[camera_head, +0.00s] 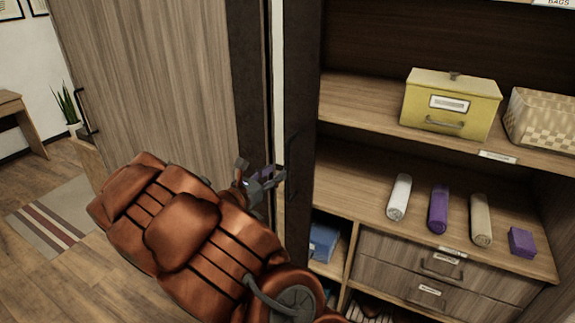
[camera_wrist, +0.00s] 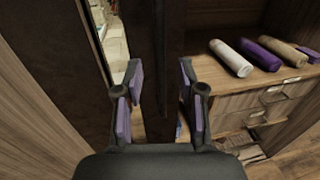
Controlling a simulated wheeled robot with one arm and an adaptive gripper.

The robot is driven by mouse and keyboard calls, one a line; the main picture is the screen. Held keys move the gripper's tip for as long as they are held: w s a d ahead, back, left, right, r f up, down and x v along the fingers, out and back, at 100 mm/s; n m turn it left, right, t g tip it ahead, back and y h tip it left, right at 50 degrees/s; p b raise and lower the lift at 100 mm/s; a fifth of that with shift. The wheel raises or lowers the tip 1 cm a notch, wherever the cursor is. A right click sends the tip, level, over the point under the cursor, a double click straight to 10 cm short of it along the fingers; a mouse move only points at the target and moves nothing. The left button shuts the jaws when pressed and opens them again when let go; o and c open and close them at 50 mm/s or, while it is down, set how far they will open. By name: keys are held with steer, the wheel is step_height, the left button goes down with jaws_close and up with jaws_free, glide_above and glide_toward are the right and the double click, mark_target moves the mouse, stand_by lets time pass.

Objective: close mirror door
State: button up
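A wood-grain door panel (camera_head: 150,80) with a black handle (camera_head: 85,115) stands at the left in the head view. Its right side borders a dark upright strip (camera_head: 248,70). No mirror face shows clearly, so I cannot tell for certain which panel is the mirror door. My gripper (camera_head: 262,178) is in front of the narrow gap between this strip and a dark upright board (camera_head: 301,130). In the wrist view my gripper (camera_wrist: 161,84) is open, with purple pads apart. The dark upright board (camera_wrist: 158,50) shows between its fingers; I cannot tell whether they touch it.
The open shelving (camera_head: 350,110) at right holds a yellow box (camera_head: 450,105), a checked box (camera_head: 541,120) and several rolls, including a purple one (camera_head: 438,208). Drawers (camera_head: 400,262) are below. Open floor (camera_head: 90,275) and a striped rug (camera_head: 55,225) lie at left.

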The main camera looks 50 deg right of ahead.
steer(key=d+p, duration=0.1)
steer(key=d, duration=0.5)
steer(key=shift+w+d+p, duration=0.25)
steer(key=shift+w+p, duration=0.05)
steer(key=shift+p, duration=0.1)
jaws_close()
stand_by(0.4)
